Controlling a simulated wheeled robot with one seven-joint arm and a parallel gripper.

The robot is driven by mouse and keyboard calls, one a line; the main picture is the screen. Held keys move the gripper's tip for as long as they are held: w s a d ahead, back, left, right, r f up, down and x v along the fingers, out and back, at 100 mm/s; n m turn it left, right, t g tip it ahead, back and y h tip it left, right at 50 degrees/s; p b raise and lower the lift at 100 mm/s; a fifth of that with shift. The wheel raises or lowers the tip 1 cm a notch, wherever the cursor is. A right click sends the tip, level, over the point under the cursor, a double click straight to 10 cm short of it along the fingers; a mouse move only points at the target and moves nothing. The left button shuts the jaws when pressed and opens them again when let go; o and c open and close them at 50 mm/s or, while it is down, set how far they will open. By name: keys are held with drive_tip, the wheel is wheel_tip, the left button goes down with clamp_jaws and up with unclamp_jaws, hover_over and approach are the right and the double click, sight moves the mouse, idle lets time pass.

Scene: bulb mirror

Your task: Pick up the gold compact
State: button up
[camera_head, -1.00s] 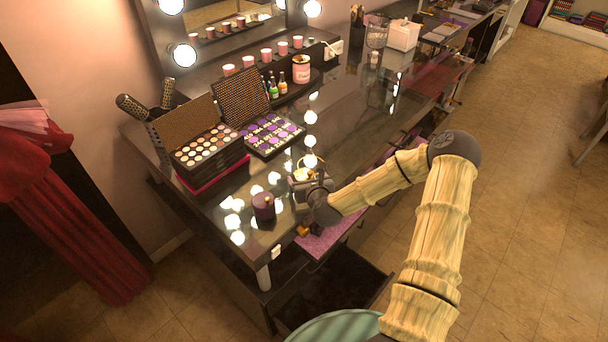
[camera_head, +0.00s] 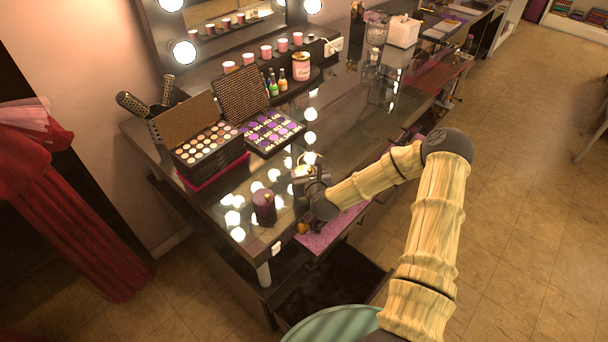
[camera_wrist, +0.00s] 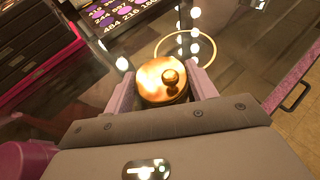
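The gold compact (camera_wrist: 161,82) is round and shiny, with a small gold ball-like knob on it. In the wrist view it sits between the two pinkish fingers of my gripper (camera_wrist: 163,86), which meet its left and right sides with no clear gap. In the head view the compact (camera_head: 302,171) is a small gold patch beside my gripper (camera_head: 304,179), near the front edge of the dark glass tabletop (camera_head: 345,125). The gripper partly hides it there. I cannot tell how far it is above the glass.
A gold ring shape (camera_wrist: 184,47) shows just beyond the compact. A dark purple candle (camera_head: 263,205) stands left of my gripper. Eyeshadow palettes (camera_head: 208,147) stand open behind it. An open purple-lined drawer (camera_head: 325,234) lies below the front edge. The glass to the right is largely clear.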

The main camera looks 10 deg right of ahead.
wheel_tip(320, 180, up, 10)
drive_tip(key=b, duration=0.1)
drive_tip(key=shift+b, duration=0.4)
idle(0.8)
